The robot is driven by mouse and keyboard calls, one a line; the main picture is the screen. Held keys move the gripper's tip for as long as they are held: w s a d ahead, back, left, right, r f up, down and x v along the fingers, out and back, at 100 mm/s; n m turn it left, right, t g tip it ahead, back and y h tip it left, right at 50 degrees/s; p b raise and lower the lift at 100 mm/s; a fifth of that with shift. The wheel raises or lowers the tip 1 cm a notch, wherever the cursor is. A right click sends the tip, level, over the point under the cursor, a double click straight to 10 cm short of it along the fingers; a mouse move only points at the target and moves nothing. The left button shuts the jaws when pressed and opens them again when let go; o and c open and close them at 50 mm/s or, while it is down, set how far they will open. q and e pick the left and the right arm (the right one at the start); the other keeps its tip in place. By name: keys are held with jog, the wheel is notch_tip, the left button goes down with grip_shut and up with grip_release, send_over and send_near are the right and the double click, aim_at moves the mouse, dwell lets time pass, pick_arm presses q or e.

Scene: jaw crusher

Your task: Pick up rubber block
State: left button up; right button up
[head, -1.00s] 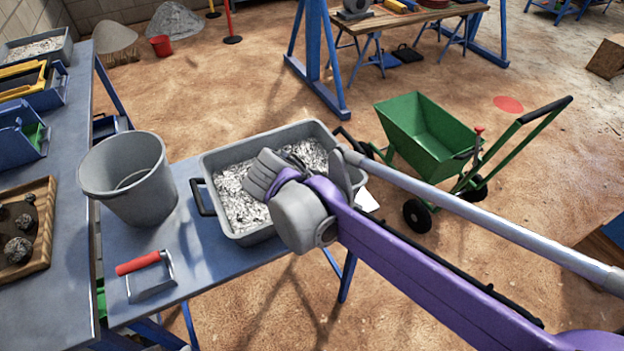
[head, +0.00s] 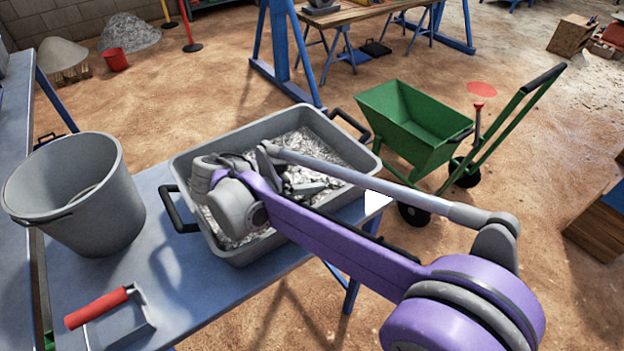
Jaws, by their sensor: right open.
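I cannot make out a rubber block for sure in the head view. A grey tray (head: 180,160) of crumpled silvery scrap stands on the blue bench. My right arm reaches over this tray from the lower right. My right gripper (head: 300,184) is low over the scrap, open, and partly hidden behind my own wrist and forearm. Whether a block lies by its fingers is hidden. My left gripper is not in view.
A grey bucket (head: 75,190) and a red-handled tool (head: 110,310) stand left of the tray on the blue bench (head: 165,265). A green cart (head: 420,130) stands on the floor beyond the tray. The dirt floor to the right is largely clear.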

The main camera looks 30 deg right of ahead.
aim_at(313, 173)
jog(key=shift+x, duration=1.15)
jog(key=c, duration=1.5)
notch_tip(313, 173, up, 9)
jog(key=p, duration=0.3)
jog(key=shift+r, duration=0.5)
